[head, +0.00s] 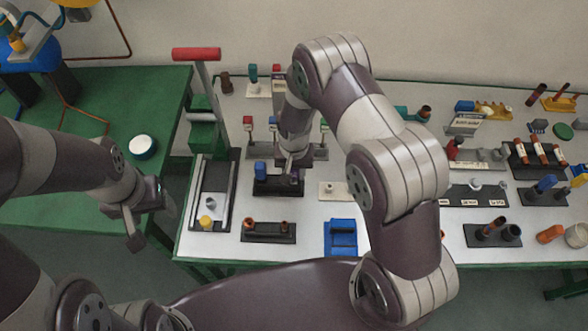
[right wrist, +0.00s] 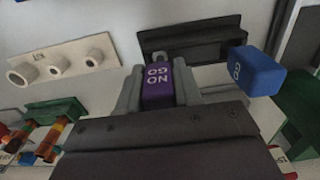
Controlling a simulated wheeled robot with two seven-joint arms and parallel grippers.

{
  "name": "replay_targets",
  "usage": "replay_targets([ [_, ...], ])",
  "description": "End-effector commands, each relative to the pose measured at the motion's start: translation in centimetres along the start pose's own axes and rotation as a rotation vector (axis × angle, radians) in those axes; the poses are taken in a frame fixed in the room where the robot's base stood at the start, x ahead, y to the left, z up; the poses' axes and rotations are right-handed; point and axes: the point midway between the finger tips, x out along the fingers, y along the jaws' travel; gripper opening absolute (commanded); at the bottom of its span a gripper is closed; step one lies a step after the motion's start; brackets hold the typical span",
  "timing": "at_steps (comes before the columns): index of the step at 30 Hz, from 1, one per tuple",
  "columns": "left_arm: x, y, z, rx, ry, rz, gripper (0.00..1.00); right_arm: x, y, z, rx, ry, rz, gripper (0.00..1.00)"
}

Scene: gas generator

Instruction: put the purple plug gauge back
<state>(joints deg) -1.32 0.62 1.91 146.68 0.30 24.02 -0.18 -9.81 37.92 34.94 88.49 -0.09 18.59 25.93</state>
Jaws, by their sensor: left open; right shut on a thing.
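The purple plug gauge (right wrist: 157,88), marked "NO GO", sits between the fingers of my right gripper (right wrist: 158,92) in the right wrist view. In the head view, the purple gauge (head: 294,174) shows at the right end of a black stand (head: 277,187), just below my right gripper (head: 293,160). A blue gauge (head: 260,170) stands at the left of that stand, and it also shows in the right wrist view (right wrist: 252,72). I cannot tell whether the purple gauge is seated. My left gripper (head: 140,215) is open and empty at the left, away from the white table.
A white block with rings (head: 333,191) lies right of the stand. A press with a red handle (head: 196,54) stands left. The table's right side is crowded.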

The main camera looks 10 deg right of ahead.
Motion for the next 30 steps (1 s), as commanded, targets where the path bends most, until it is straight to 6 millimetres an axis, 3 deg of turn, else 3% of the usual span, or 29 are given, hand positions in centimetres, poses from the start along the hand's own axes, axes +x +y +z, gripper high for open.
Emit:
replay_targets([
  [7,0.7,0.0,0.1,0.000,0.000,0.000,0.64,0.8,0.0,0.0,0.000,0.000,0.000,0.12],
  [8,0.6,0.0,0.1,0.000,0.000,0.000,0.64,0.8,0.0,0.0,0.000,0.001,0.000,0.37],
  [9,0.5,0.0,0.1,0.000,0.000,0.000,0.64,0.7,0.0,0.0,0.000,0.001,0.000,0.50],
  [10,0.5,0.0,0.1,0.000,0.000,0.000,0.64,0.7,0.0,0.0,0.000,0.000,0.000,0.60],
  [11,0.5,0.0,0.1,0.000,0.000,0.000,0.64,0.7,0.0,0.0,0.000,0.000,0.000,0.64],
  [22,0.8,0.0,0.1,0.000,0.000,0.000,0.64,-0.1,-0.1,-0.1,0.000,0.003,-0.002,0.64],
  [30,2.1,0.0,0.2,0.000,0.000,0.000,0.64,-6.5,-0.1,-0.1,0.000,0.006,-0.003,0.64],
])
